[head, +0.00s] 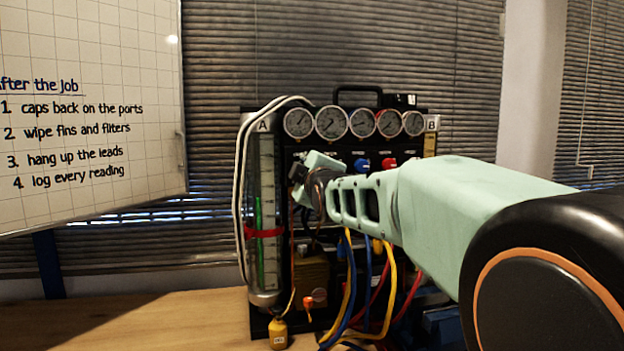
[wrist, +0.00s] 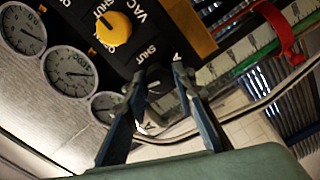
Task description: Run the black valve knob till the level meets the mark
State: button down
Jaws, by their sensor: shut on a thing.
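The black valve knob (wrist: 155,85) is between the fingertips of my gripper (wrist: 155,82) in the wrist view, with a SHUT label beside it. The fingers are shut on it. In the head view my gripper (head: 299,183) is at the panel's left side, and the knob is hidden behind it. The clear cylinder marked A (head: 265,180) stands upright at the rig's left. A green level column (head: 259,212) shows inside it. The red mark band (head: 264,233) crosses the cylinder, and the green reaches above it.
Several round gauges (head: 331,122) line the rig's top. A yellow knob (wrist: 113,27) sits beside the black one. Blue (head: 361,165) and red (head: 389,163) knobs are to the right of my gripper. Coloured hoses (head: 389,290) hang below. Bare wooden bench (head: 160,320) lies left.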

jog(key=shift+r+n+b, duration=0.1)
jog(key=shift+n+b, duration=0.9)
jog(key=shift+n, duration=0.6)
jog(key=c, duration=1.6)
grip_release()
jog(key=v, duration=1.2)
